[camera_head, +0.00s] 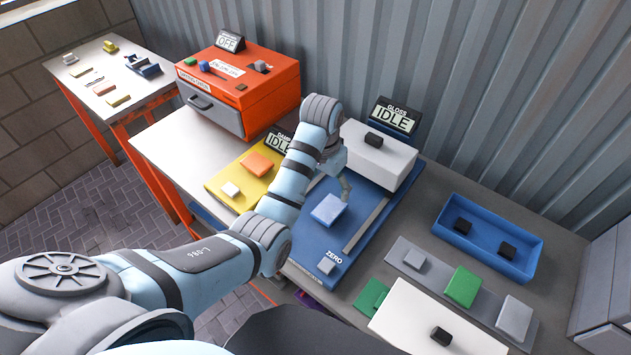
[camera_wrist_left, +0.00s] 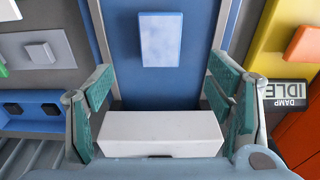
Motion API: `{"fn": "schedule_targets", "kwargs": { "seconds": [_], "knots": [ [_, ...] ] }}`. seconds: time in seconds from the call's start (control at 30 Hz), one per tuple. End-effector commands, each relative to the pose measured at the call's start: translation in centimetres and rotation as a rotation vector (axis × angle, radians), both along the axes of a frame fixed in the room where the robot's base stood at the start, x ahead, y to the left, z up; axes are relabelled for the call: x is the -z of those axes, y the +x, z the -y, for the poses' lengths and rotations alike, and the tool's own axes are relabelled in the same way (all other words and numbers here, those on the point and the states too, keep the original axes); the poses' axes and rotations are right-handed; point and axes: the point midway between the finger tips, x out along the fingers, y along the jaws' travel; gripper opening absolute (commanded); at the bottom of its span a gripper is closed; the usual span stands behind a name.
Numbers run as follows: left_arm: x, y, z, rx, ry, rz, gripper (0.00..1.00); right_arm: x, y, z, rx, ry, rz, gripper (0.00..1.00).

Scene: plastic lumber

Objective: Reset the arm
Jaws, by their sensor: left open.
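My left arm reaches in from the left in the head view, and its gripper (camera_head: 345,188) hangs over the blue gloss station (camera_head: 385,225), partly hidden by its own wrist. In the left wrist view the green-padded fingers (camera_wrist_left: 162,105) are wide apart and nothing is held between them. A light blue block (camera_head: 328,209) lies on the blue station just below the gripper; it also shows in the wrist view (camera_wrist_left: 160,40), beyond the fingertips. The white box of the station (camera_head: 378,155), with a black knob, stands behind the gripper. My right gripper does not show.
An orange oven-like box (camera_head: 240,90) and a yellow damp station (camera_head: 225,185) stand left. A blue tray (camera_head: 490,238) with black blocks, a grey strip (camera_head: 460,293) with blocks and a white panel (camera_head: 410,315) lie right. A corrugated wall closes the back.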

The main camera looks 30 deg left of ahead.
Motion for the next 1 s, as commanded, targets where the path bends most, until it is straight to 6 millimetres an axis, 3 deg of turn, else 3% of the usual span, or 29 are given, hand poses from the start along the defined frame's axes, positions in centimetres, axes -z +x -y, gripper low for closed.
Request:
{"fn": "schedule_targets", "kwargs": {
  "seconds": [0.17,0.57,0.67,0.77,0.9,1.0],
  "knots": [
    [-1.7,0.1,0.5,0.01,0.0,0.0,0.74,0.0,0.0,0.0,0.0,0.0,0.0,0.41],
    [-1.7,0.1,0.4,0.009,0.0,0.0,0.74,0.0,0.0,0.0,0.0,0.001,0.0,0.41],
    [-0.9,-0.4,0.2,0.002,0.003,0.003,0.74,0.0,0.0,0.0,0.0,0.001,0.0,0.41],
    [2.5,-3.1,-0.7,-0.032,0.011,0.019,0.74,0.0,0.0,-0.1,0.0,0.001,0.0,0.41],
    [7.7,-9.6,-2.5,-0.089,0.038,0.067,0.74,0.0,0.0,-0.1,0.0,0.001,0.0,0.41],
    [9.5,-14.2,-3.4,-0.115,0.054,0.101,0.74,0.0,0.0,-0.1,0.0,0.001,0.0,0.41]
  ]
}}
